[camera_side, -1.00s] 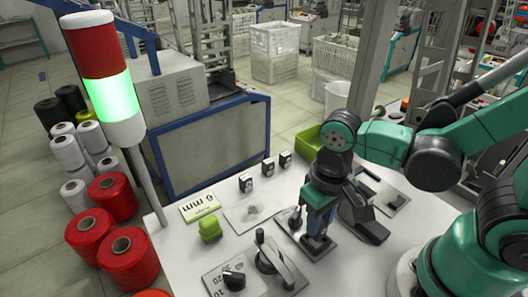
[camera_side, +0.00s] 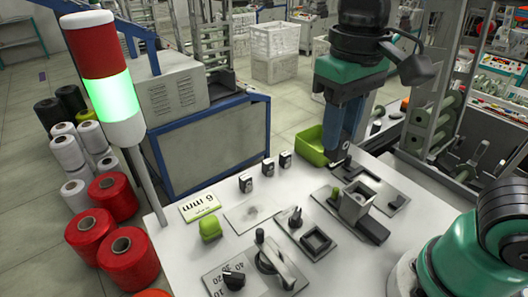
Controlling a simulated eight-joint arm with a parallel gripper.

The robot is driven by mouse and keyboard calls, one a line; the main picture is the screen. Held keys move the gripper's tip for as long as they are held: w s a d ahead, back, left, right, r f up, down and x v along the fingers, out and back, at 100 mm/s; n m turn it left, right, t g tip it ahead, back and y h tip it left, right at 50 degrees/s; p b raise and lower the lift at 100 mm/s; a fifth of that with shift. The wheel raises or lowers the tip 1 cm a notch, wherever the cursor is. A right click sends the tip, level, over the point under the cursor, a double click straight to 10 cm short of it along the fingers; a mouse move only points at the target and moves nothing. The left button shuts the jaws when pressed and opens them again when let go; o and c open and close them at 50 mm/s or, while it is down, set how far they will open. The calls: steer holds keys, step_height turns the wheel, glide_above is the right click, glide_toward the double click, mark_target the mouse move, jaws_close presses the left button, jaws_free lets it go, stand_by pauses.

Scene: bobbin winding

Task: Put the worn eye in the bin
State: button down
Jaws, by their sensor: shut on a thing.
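My gripper (camera_side: 340,156) points down at the back of the white table, with its blue-grey fingers just right of the green bin (camera_side: 309,148). It is shut on a small dark piece, which I take for the worn eye (camera_side: 342,161); the fingers hide most of it. The bin is an open, lime-green tray at the table's back edge. The gripper overlaps its right side in this view, and I cannot tell whether the piece is over the bin. A dark square socket (camera_side: 316,241) on a grey plate stands clear at the front.
A metal box-like fixture (camera_side: 356,203) stands right of the socket. Dark knobs and a lever (camera_side: 262,240) are at the front. A lime-green button (camera_side: 210,228), a "6 mm" card (camera_side: 199,207) and three small dark blocks (camera_side: 267,167) stand left. A signal tower (camera_side: 105,85) glows green.

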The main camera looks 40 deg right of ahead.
steer(key=w+d+f+m, duration=0.25)
steer(key=w+d, duration=0.35)
steer(key=w, duration=0.4)
steer(key=w+d+f+m, duration=0.1)
steer(key=w+d+f, duration=0.2)
steer(key=d+f, duration=0.2)
steer(key=w+d+f+m, duration=0.2)
steer(key=d+f, duration=0.4)
steer(key=d, duration=0.3)
steer(key=shift+w+d+f, duration=0.15)
steer(key=shift+w+d, duration=0.1)
steer(key=shift+w, duration=0.45)
steer(key=shift+f+m, duration=0.25)
steer(key=shift+f, duration=0.65)
steer(key=c, duration=0.5)
jaws_free()
steer(key=shift+c, duration=0.2)
steer(key=shift+r, duration=0.15)
step_height(320, 180, up, 7)
